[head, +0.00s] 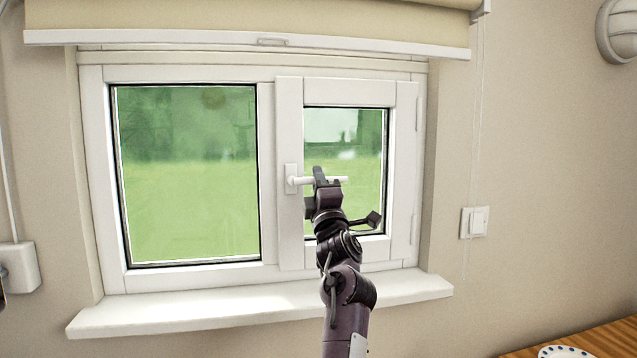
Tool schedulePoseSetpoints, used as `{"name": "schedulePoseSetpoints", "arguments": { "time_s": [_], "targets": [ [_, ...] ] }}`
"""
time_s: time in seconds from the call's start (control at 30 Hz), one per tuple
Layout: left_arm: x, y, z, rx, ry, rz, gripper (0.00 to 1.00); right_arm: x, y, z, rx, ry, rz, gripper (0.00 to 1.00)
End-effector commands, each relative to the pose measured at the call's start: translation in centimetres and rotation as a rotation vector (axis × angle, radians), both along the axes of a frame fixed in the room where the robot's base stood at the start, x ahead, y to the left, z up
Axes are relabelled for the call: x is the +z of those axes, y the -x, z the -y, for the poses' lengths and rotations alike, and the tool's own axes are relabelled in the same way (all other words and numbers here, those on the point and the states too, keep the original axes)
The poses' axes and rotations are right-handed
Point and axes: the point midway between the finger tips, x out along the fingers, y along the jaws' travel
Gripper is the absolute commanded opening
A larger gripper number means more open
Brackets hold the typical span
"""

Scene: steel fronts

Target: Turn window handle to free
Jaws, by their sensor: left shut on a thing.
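The white window handle (337,181) sits on the left frame of the small right-hand sash (290,240). Its lever points sideways to the right, about horizontal, from its base plate (291,179). The fingers hide a short stretch of the lever. The sash looks closed in its frame. My right gripper is not in view.
A fixed pane (190,175) is to the left. The sill (250,315) below is bare. A rolled blind (250,25) hangs above. A light switch (475,222) is on the right wall. A wooden surface (610,340) with a plate is at bottom right.

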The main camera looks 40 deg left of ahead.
Motion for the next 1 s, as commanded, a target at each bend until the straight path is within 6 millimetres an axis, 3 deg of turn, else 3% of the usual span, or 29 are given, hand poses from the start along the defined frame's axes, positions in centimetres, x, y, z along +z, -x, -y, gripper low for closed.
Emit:
{"name": "schedulePoseSetpoints", "arguments": {
  "time_s": [0.07, 0.1, 0.13, 0.43, 0.63, 0.8, 1.0],
  "targets": [
    [0.1, 0.1, -0.1, 0.002, 0.001, 0.004, 0.0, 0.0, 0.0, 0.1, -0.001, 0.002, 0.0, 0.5],
    [0.1, 0.1, -0.1, 0.002, 0.001, 0.004, 0.19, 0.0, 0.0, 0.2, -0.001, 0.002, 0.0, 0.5],
    [0.1, 0.1, -0.1, 0.001, 0.001, 0.004, 0.2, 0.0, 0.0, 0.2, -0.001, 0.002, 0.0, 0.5],
    [-0.2, 0.2, 0.2, 0.001, 0.0, 0.001, 0.2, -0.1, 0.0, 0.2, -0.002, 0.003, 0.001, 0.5],
    [-2.1, 1.6, 2.0, -0.003, 0.002, 0.001, 0.2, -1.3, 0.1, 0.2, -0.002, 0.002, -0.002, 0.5],
    [-3.6, 3.2, 3.8, 0.0, 0.001, 0.002, 0.2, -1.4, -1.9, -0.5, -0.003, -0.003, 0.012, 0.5],
    [-4.3, 4.2, 4.8, 0.001, 0.0, 0.002, 0.2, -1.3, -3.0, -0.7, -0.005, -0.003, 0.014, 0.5]
  ]
}}
